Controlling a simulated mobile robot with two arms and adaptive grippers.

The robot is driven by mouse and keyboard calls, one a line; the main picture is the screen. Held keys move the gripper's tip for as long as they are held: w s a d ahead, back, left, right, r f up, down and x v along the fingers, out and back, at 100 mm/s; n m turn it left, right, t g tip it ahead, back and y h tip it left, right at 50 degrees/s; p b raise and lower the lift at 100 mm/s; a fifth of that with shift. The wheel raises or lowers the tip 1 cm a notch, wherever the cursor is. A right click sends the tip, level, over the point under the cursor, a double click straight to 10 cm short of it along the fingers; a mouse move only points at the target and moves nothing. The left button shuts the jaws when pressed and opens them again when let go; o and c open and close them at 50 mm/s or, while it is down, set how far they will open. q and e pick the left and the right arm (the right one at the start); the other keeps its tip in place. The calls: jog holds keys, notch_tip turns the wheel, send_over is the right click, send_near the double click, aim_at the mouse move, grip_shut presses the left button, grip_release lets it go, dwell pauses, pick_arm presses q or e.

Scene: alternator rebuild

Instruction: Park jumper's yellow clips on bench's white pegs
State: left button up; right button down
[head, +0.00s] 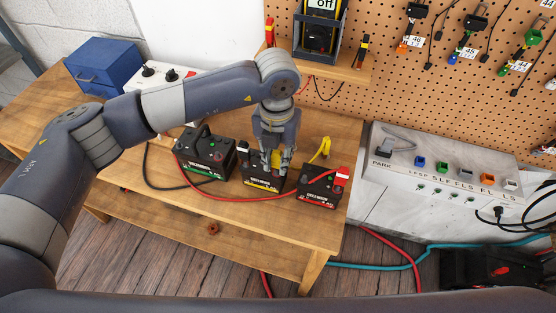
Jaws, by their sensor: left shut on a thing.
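My left gripper (272,158) reaches down over the middle battery (262,183), which has a yellow label. It is shut on a yellow clip (276,158), mostly hidden between the fingers. A bit of yellow also shows left of the fingers at the battery top. Another yellow clip (322,149) stands apart to the right, behind the right-hand battery (320,188). I cannot clearly make out the white pegs on the wooden bench (330,235). My right gripper is not in view.
A black battery (205,153) with a green label stands left, with a red cable (225,198) running in front. A blue box (105,66) and white knob box (165,77) stand behind. A grey panel marked PARK (440,178) is right. The bench front is clear.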

pick_arm(q)
jog(key=shift+r+p, duration=0.65)
jog(key=shift+r, duration=1.4)
jog(key=shift+f, duration=0.1)
